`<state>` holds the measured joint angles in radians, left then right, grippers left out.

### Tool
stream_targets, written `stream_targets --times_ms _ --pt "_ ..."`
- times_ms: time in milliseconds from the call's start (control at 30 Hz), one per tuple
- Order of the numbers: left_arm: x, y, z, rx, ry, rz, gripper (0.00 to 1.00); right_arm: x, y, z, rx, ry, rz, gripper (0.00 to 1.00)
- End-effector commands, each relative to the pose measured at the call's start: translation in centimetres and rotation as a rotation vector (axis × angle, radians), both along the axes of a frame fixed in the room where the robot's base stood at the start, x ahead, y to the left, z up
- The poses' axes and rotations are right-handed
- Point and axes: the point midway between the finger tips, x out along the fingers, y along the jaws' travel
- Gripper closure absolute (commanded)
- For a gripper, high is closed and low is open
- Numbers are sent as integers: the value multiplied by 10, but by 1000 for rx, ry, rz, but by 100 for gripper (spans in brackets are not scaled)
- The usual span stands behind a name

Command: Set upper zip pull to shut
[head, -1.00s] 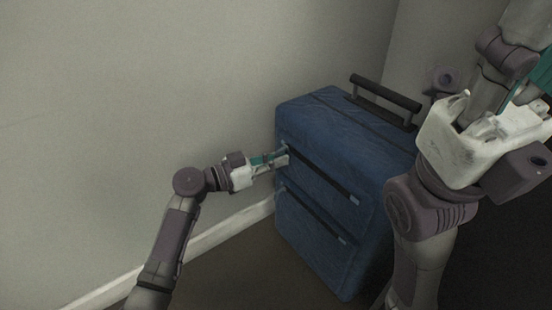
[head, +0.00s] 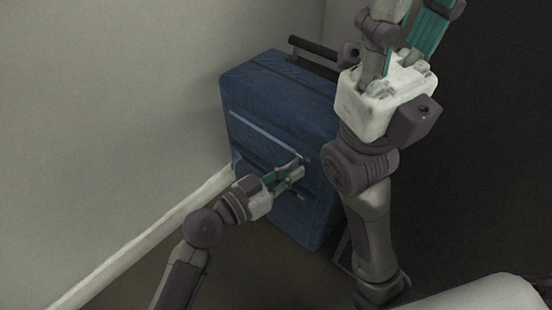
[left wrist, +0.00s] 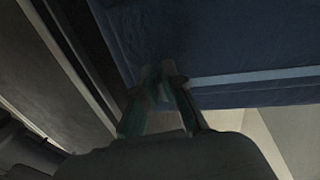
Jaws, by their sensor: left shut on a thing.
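A blue suitcase (head: 275,85) stands upright against the wall. Its upper zip (head: 262,134) runs across the front as a pale line sloping down to the right. My left gripper (head: 300,164) is shut at the right end of this line, on the upper zip pull, which its fingers hide. In the left wrist view the teal fingers (left wrist: 160,85) meet against the blue cloth, with the pale strip (left wrist: 255,76) running off to the right. My right gripper (head: 413,35) points up at the upper right, its fingers spread, holding nothing visible.
A lower zip (head: 251,164) shows as a dark line below, partly behind my left gripper. The dark carry handle (head: 313,48) stands up on top. The wall and white skirting board (head: 140,245) bound the left side. My right arm stands close to the suitcase's right side.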

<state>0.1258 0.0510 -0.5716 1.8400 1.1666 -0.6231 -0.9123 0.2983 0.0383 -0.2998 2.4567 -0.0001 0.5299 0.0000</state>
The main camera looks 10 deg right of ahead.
Motion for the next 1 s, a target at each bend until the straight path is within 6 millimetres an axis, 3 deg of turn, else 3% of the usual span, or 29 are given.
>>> stream_targets --times_ms 400,433,600,867,1000 --pt "-6 -4 -3 3 5 -6 100 0 0 -1 1 3 1 60" --pt "-6 -4 -3 3 5 -7 88 -1 -1 -1 1 2 1 60" --pt "-5 -4 -2 3 4 -5 64 -2 -1 0 3 -2 2 60" --pt "-4 -2 -1 2 1 -2 64 -3 -1 0 0 -5 0 60" --pt "-8 7 -2 5 1 1 64 -2 -1 0 1 -4 0 60"
